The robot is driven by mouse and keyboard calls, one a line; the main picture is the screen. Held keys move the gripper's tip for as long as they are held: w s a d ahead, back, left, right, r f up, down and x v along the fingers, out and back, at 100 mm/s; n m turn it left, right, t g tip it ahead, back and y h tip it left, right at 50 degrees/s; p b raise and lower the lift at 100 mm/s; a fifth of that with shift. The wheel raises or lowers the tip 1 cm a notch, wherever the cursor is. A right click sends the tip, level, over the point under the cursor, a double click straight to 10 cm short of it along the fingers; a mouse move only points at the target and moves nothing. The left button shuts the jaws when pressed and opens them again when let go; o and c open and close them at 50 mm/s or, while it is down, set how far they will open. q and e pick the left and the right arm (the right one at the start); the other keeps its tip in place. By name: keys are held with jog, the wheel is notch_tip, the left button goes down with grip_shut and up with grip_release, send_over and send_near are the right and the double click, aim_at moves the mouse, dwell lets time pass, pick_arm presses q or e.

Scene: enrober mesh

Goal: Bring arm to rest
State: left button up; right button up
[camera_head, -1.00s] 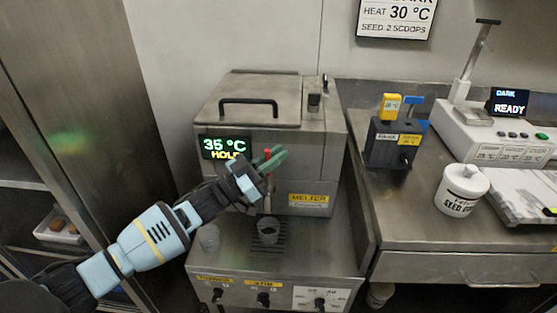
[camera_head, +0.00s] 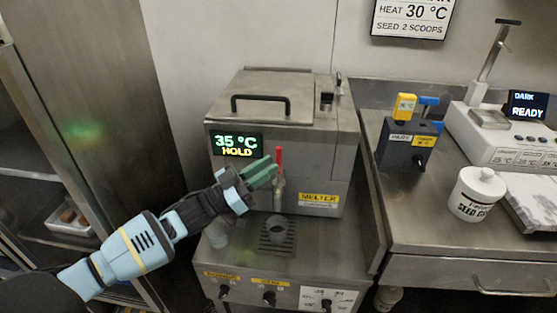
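My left arm (camera_head: 140,243) comes in from the lower left, light blue and black. My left gripper (camera_head: 262,172), with green fingers, is in front of the melter (camera_head: 320,150), just left of the tap with the red handle (camera_head: 279,160). I see no object in the fingers. From this angle the gap between them does not show clearly, and I cannot tell whether they touch the melter. My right gripper is out of view.
On the right counter are a yellow and blue device on a dark block (camera_head: 404,150), a white seed jar (camera_head: 476,194) and a white machine reading READY (camera_head: 490,138). A steel rack (camera_head: 40,180) stands at left.

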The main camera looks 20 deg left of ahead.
pick_arm(q)
jog(key=shift+v, duration=1.05)
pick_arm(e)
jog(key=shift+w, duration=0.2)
